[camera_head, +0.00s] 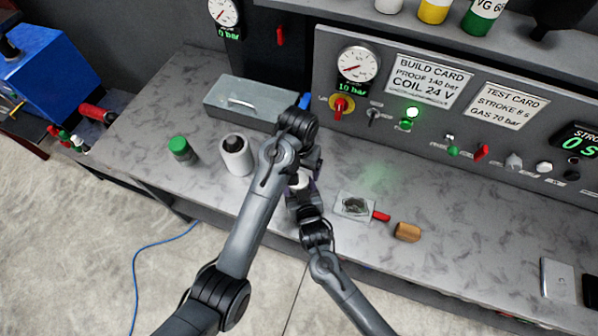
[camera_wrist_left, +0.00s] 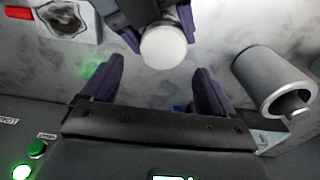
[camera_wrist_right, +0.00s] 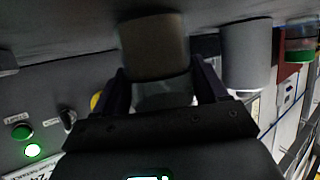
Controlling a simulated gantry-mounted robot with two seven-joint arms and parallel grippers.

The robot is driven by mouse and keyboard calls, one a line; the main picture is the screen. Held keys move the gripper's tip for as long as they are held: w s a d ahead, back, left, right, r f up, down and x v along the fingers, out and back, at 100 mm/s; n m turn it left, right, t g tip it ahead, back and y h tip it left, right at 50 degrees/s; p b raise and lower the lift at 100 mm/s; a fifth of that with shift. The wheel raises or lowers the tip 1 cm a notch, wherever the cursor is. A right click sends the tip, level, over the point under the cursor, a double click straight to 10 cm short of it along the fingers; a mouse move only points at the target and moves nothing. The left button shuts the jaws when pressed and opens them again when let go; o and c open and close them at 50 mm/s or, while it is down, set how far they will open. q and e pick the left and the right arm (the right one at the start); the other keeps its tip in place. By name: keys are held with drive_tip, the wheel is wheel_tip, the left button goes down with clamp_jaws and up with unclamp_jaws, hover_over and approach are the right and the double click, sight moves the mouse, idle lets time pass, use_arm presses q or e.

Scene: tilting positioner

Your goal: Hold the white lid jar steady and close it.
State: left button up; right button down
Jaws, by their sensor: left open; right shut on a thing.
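The white lid jar shows its round white lid (camera_head: 299,181) between my two grippers in the head view. The white lid (camera_wrist_left: 163,47) is also plain in the left wrist view, in front of my left gripper's jaws. My left gripper (camera_wrist_left: 155,66) is open, its fingers apart and empty, close to the lid. My right gripper (camera_wrist_right: 160,70) is shut on the jar's body (camera_wrist_right: 155,42), a brownish grey cylinder in the right wrist view. The jar's lower part is hidden in the head view. I cannot tell how the lid is seated.
A grey canister (camera_head: 236,157) and a green-capped jar (camera_head: 181,150) stand to the left. A grey metal box (camera_head: 250,103) lies behind. The control panel (camera_head: 440,125) rises behind.

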use_arm(q)
drive_tip(key=shift+s+a+r, duration=0.1)
drive_tip(key=shift+s+a, duration=0.15)
drive_tip(key=shift+s, duration=0.1)
drive_tip(key=shift+c, duration=0.3)
drive_tip(key=shift+w+a+r, duration=0.1)
drive_tip(key=shift+w+r, duration=0.05)
drive_tip(key=shift+r, duration=0.05)
drive_tip(key=shift+w+a+r+n, duration=0.1)
drive_tip(key=shift+w+r+n, duration=0.1)
drive_tip(key=shift+r+n, duration=0.7)
drive_tip(key=shift+s+d+r+n, duration=0.1)
drive_tip(key=shift+s+r+n, duration=0.2)
drive_tip(key=shift+n, duration=0.35)
drive_tip(key=shift+s+d+r+n, duration=0.1)
drive_tip(key=shift+r+n, duration=0.25)
drive_tip(key=shift+n, duration=0.3)
drive_tip(key=shift+f, duration=0.1)
hover_over(292, 194)
drive_tip(key=w+d, duration=0.2)
drive_tip(key=w, duration=0.1)
drive_tip(key=shift+s+f, duration=0.2)
drive_tip(key=shift+f, duration=3.7)
drive_tip(key=c, duration=1.1)
